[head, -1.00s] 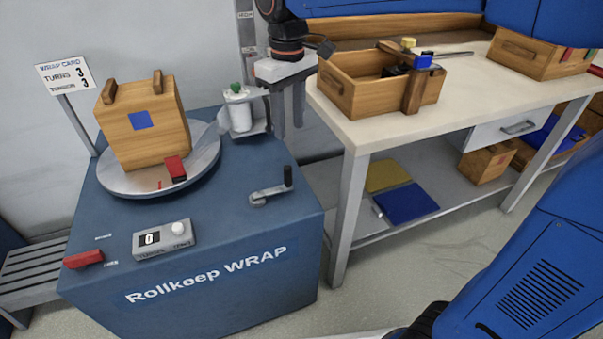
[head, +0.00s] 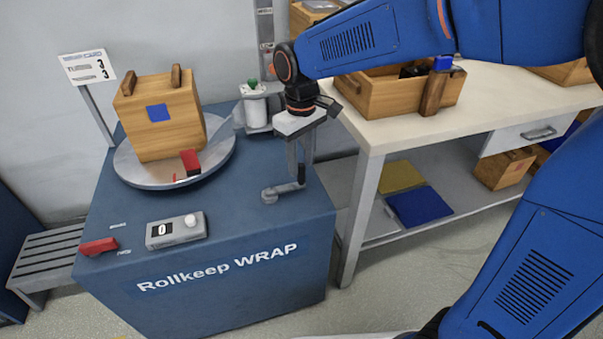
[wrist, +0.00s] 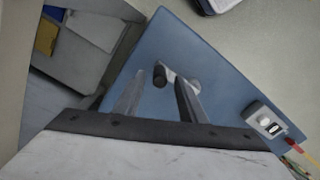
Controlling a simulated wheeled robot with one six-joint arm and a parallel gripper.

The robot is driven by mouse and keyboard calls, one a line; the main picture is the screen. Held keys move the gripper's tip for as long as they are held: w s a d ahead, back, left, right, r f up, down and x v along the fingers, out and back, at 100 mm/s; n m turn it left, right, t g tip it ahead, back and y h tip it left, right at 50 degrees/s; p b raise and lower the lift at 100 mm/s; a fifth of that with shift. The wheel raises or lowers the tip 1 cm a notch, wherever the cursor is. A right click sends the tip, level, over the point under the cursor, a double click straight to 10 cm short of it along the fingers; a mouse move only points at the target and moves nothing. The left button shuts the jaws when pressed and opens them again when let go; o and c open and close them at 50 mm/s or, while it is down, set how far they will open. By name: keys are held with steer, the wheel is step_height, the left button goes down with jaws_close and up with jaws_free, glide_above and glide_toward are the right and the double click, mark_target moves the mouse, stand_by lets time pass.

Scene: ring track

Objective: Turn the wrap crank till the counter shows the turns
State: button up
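The wrap crank (head: 283,192) is a grey arm with a dark upright handle on the right front of the blue wrap machine's top. My gripper (head: 300,172) points down over the handle, fingers apart. In the wrist view the dark handle (wrist: 160,74) shows between and beyond the fingertips of my gripper (wrist: 158,90); contact cannot be told. The counter (head: 176,229) is a grey box with a white knob, and its display reads 0.
A wooden crate (head: 160,118) with a blue square stands on the round turntable (head: 140,181). A film roll (head: 253,106) stands behind the crank. A workbench (head: 368,138) with wooden boxes stands close on the right.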

mark_target(301, 184)
steer(key=shift+f, duration=2.45)
steer(key=shift+c, duration=0.6)
jaws_close()
